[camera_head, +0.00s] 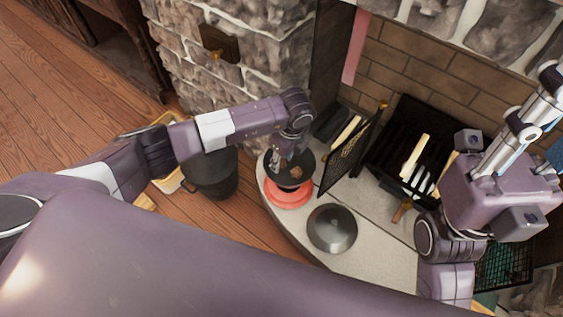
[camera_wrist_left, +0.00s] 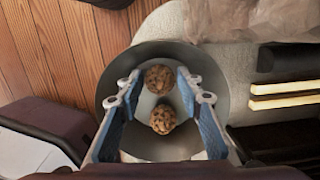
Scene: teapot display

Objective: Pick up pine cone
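Two brown pine cones lie in a grey round bowl (camera_wrist_left: 222,88) in the left wrist view, the far one (camera_wrist_left: 158,78) and the near one (camera_wrist_left: 162,119). My left gripper (camera_wrist_left: 158,82) is open, its blue-padded fingers on either side of the cones with visible gaps. In the head view the gripper (camera_head: 291,158) is over the dark bowl, where a brown cone (camera_head: 295,172) partly shows; the fingers are hard to make out. My right gripper (camera_head: 525,120) is at the upper right, away from the bowl; its finger opening is unclear.
A grey round dish (camera_head: 332,228) lies nearby. A black pot (camera_head: 213,178) stands left on the wooden floor. A fire screen (camera_head: 350,152) and log grate (camera_head: 395,150) stand behind, close to my left gripper.

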